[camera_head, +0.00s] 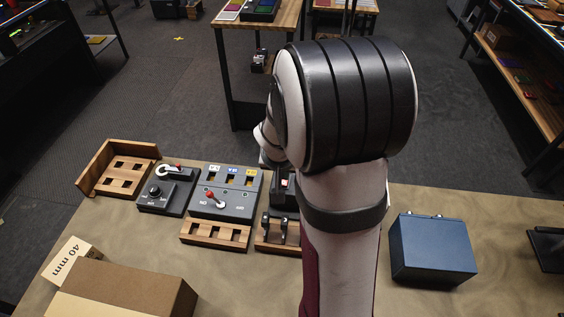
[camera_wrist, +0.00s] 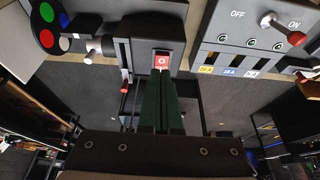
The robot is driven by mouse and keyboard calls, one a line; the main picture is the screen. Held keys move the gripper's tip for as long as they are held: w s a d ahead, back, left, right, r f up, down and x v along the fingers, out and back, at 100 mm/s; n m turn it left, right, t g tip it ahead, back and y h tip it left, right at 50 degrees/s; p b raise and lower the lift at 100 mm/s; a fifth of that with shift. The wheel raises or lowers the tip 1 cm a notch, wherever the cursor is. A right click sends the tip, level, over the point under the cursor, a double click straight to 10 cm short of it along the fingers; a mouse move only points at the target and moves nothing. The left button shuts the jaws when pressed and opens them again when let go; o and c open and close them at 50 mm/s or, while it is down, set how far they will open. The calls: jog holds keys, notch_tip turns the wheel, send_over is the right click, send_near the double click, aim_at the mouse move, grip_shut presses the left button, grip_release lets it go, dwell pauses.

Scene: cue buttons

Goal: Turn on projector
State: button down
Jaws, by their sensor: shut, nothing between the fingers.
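No projector can be made out for certain. In the wrist view a small red button or switch with a white mark (camera_wrist: 161,61) sits on a dark device (camera_wrist: 150,27). My gripper (camera_wrist: 161,84) is shut and empty, its two dark green fingers side by side. The fingertips are just below the red switch in the picture; I cannot tell whether they touch it. In the head view my arm hides the gripper, and the dark device (camera_head: 284,200) shows partly beside the arm.
A grey panel with a red-tipped ON/OFF lever (camera_head: 225,193) stands left of the dark device; it also shows in the wrist view (camera_wrist: 245,40). Further left are a knob-and-lever panel (camera_head: 167,192) and a wooden tray (camera_head: 122,172). A blue box (camera_head: 432,250) and a cardboard box (camera_head: 125,292) stand nearby.

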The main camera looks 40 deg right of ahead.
jog(key=v, duration=1)
jog(key=shift+r, duration=0.35)
jog(key=x, duration=1.3)
jog(key=shift+w+d+r, duration=0.15)
jog(key=shift+w+d, duration=0.15)
jog(key=shift+d, duration=0.05)
jog(key=shift+w+d+f, duration=0.15)
jog(key=shift+w+f, duration=0.05)
jog(key=shift+f, duration=0.3)
